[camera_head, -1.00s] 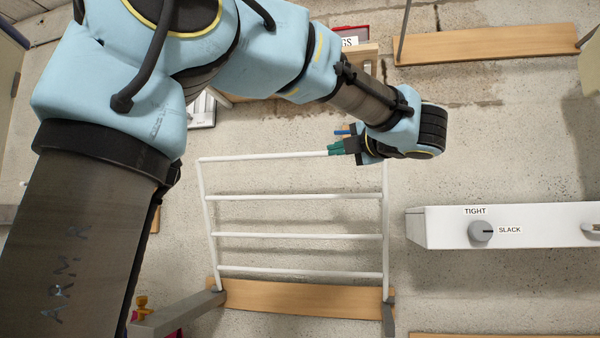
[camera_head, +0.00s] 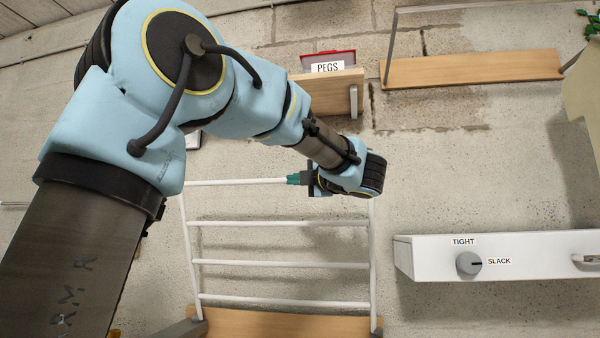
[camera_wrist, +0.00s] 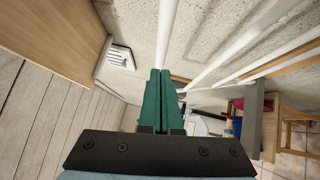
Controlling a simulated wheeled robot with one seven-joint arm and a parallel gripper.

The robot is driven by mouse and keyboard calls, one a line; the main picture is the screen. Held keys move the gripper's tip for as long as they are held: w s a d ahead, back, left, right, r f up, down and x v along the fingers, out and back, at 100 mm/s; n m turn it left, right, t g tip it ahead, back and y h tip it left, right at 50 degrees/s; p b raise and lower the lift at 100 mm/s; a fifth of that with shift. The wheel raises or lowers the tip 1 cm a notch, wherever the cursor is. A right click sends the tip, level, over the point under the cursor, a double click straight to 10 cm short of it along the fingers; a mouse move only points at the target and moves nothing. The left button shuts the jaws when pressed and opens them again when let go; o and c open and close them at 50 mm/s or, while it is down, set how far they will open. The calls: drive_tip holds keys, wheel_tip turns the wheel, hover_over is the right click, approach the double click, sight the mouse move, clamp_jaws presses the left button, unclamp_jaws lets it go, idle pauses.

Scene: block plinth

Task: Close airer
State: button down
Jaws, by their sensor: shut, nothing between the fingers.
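The airer (camera_head: 283,264) is a white frame with several rails on the wall, low in the head view. Its frame stands away from a wooden board (camera_head: 285,325) at its lower end. My gripper (camera_head: 296,179) is at the airer's top rail, right of the rail's middle. In the wrist view its green fingers (camera_wrist: 157,78) are shut together with nothing between them. A white rail (camera_wrist: 168,30) runs beyond the fingertips there, in line with them. Whether the fingers touch the rail I cannot tell. Part of the top rail is hidden behind my gripper and wrist.
A white shelf box (camera_head: 500,250) with a TIGHT/SLACK knob (camera_head: 469,263) stands to the right. A red PEGS box (camera_head: 330,60) sits on a wooden shelf above. Another wooden shelf (camera_head: 475,68) is at upper right. The wall between airer and white box is bare.

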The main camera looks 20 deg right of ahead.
drive_tip(key=shift+w+d+r, duration=0.1)
drive_tip(key=shift+w+d, duration=0.1)
drive_tip(key=shift+w, duration=0.25)
drive_tip(key=shift+w+d+r, duration=0.1)
drive_tip(key=shift+w+d, duration=0.1)
drive_tip(key=shift+w, duration=0.2)
